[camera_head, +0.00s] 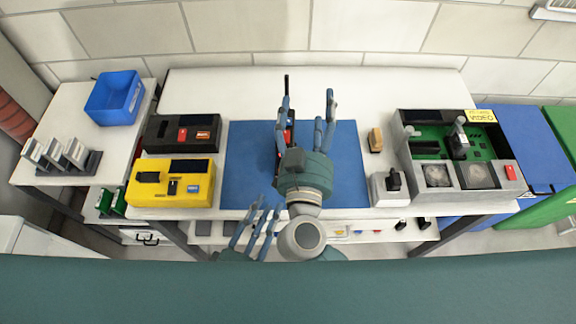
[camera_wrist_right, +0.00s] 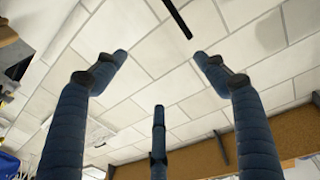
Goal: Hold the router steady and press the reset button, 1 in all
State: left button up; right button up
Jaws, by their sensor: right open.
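The router is mostly hidden behind my right gripper on the blue mat (camera_head: 245,150). A thin black antenna (camera_head: 286,82) rises above the gripper's fingers, and small dark and red parts show between them. I cannot make out the reset button. My right gripper (camera_head: 306,108) is open over the middle of the mat, with its fingers spread and pointing away from me. In the right wrist view, its fingers (camera_wrist_right: 162,65) are apart with nothing between them, and a black rod (camera_wrist_right: 178,18) shows beyond. My left gripper (camera_head: 260,212) is open and empty at the table's front edge.
A yellow device (camera_head: 142,196) and a black device (camera_head: 160,134) stand left of the mat. A grey station with a green board (camera_head: 430,148), a white switch box (camera_head: 380,194) and a tan block (camera_head: 376,140) stand right. A blue bin (camera_head: 115,97) sits far left.

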aim_at(289, 142)
jog(key=s+a+f+n+g+y, duration=0.1)
jog(key=s+a+f+n+g, duration=0.1)
jog(key=s+a+f+g, duration=0.5)
jog(key=w+d+f, duration=0.1)
jog(key=w, duration=0.1)
jog(key=w+f+t, duration=0.1)
jog(key=w+f, duration=0.1)
jog(key=w, duration=0.1)
jog(key=w+d+f+t, duration=0.1)
jog(key=w+f, duration=0.1)
jog(key=w, duration=0.1)
jog(key=shift+d, duration=0.3)
jog(key=shift+s, duration=0.1)
jog(key=c, duration=1.6)
pick_arm(q)
grip_shut()
